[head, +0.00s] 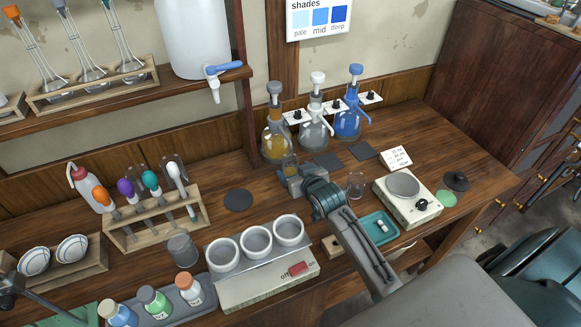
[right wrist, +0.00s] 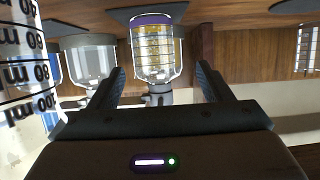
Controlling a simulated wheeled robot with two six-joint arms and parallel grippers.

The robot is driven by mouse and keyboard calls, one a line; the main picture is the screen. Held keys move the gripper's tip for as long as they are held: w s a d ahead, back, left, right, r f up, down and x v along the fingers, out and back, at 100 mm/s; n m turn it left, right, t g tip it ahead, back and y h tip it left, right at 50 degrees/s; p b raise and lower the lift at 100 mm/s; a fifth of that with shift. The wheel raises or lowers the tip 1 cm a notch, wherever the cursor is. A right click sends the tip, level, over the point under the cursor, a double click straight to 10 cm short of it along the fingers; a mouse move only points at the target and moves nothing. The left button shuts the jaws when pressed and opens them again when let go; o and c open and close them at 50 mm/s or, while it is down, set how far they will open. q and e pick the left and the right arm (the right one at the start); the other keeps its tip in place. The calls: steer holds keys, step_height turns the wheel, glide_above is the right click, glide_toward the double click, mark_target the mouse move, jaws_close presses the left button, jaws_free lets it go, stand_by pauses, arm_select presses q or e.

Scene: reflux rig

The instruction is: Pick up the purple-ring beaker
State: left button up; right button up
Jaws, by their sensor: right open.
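In the head view the beaker (head: 290,163) stands in front of the amber flask, just past my right gripper (head: 290,175). That gripper is open, with nothing between its fingers. A dark part at the lower left edge of the head view may be my left gripper (head: 8,287); its jaws are unclear.
Amber (head: 276,142), clear (head: 314,132) and blue (head: 348,122) dispenser flasks stand behind. Another clear beaker (head: 356,185) stands right of my right gripper, near the hotplate (head: 407,196). A white heating block with cups (head: 262,285) sits at front left.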

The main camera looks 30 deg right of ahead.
mark_target(294, 166)
steer(key=x, duration=0.1)
steer(key=p+x, duration=0.1)
steer(key=x, duration=0.1)
steer(key=p+x, duration=0.1)
steer(key=x, duration=0.1)
steer(key=shift+w+d+r, duration=0.1)
steer(key=shift+d+r, duration=0.1)
steer(key=shift+d, duration=0.15)
steer(key=shift+w+f, duration=0.2)
steer(key=shift+w, duration=0.05)
steer(key=c, duration=1.2)
steer(key=shift+o, duration=0.2)
